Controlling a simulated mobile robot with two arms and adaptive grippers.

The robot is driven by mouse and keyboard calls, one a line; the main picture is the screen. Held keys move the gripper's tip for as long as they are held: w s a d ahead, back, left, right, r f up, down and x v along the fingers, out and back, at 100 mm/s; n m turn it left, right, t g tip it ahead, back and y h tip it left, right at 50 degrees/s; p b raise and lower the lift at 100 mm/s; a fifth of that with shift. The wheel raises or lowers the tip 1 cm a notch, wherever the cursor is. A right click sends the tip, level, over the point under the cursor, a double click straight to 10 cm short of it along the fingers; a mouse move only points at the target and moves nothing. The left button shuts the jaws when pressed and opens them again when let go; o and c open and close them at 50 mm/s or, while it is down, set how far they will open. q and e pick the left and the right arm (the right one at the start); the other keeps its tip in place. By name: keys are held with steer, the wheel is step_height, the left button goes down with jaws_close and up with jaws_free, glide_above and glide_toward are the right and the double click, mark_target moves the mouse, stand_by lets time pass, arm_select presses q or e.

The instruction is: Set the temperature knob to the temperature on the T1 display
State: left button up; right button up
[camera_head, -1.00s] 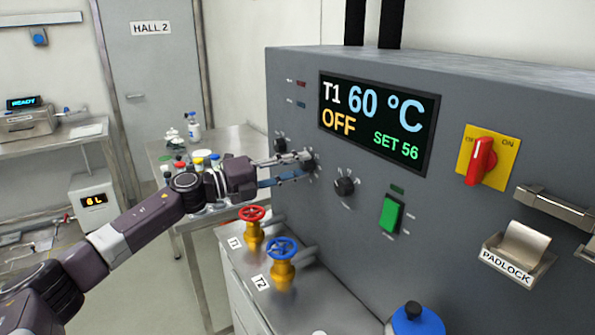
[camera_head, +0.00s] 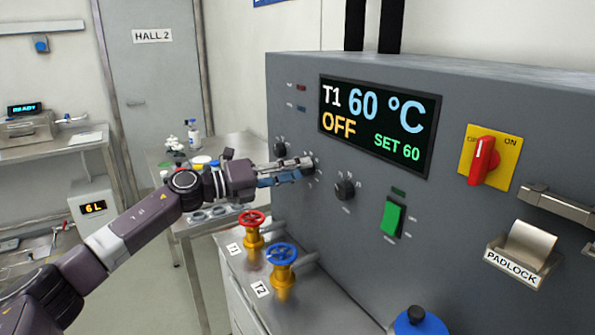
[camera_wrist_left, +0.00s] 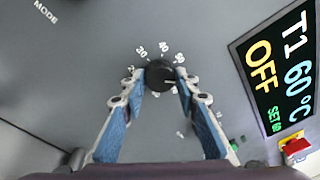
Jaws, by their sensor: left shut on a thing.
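The T1 display (camera_head: 378,122) on the grey panel reads 60 °C, with OFF below it and SET 60 in green. My left gripper (camera_head: 303,168) reaches the panel from the left and is shut on this knob, one blue-padded finger on each side. In the head view the fingers mostly hide the knob. The display also shows at the right of the left wrist view (camera_wrist_left: 280,75). My right gripper is not in view.
Another black knob (camera_head: 344,190), a green switch (camera_head: 393,218) and a red switch (camera_head: 484,160) sit to the right on the panel. Red (camera_head: 252,219) and blue (camera_head: 283,255) valve wheels stand below my left gripper. A side table (camera_head: 238,145) with bottles stands behind.

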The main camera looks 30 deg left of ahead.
arm_select(q)
steer(key=shift+d+f, duration=0.1)
steer(key=shift+f, duration=0.2)
steer(key=o, duration=1.1)
steer(key=shift+r, duration=0.15)
steer(key=shift+o, duration=0.2)
steer(key=v, duration=1.2)
